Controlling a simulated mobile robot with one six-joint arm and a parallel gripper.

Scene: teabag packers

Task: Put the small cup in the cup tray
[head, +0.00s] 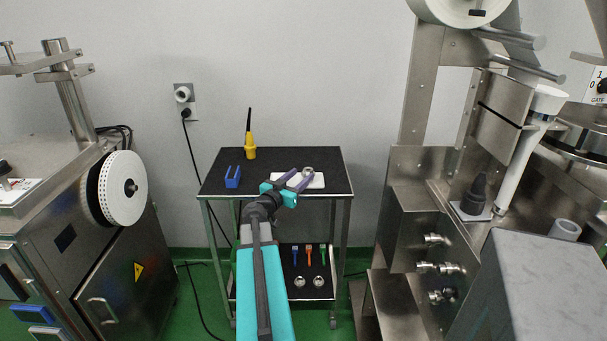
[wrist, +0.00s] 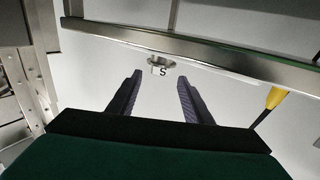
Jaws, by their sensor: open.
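A small metal cup (head: 307,170) is at the white flat pad (head: 318,183) on the black-topped cart. In the wrist view, which looks upside down, the cup (wrist: 157,62) bears a label with an "S" and lies ahead of the gap between my fingers. My gripper (head: 303,175) is open, with nothing visible between its fingers; they also show in the wrist view (wrist: 160,80). The fingers partly hide the pad in the head view. I cannot tell for sure which item is the cup tray; a dark tray-like lower shelf (head: 308,296) holds two round metal cups (head: 300,282).
A blue holder (head: 233,177) and a yellow device with a black antenna (head: 249,147) stand on the cart top (head: 215,180). Colored tools (head: 309,254) lie on the lower shelf. Large steel machines stand left (head: 130,285) and right (head: 405,200). The cart's front right corner is clear.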

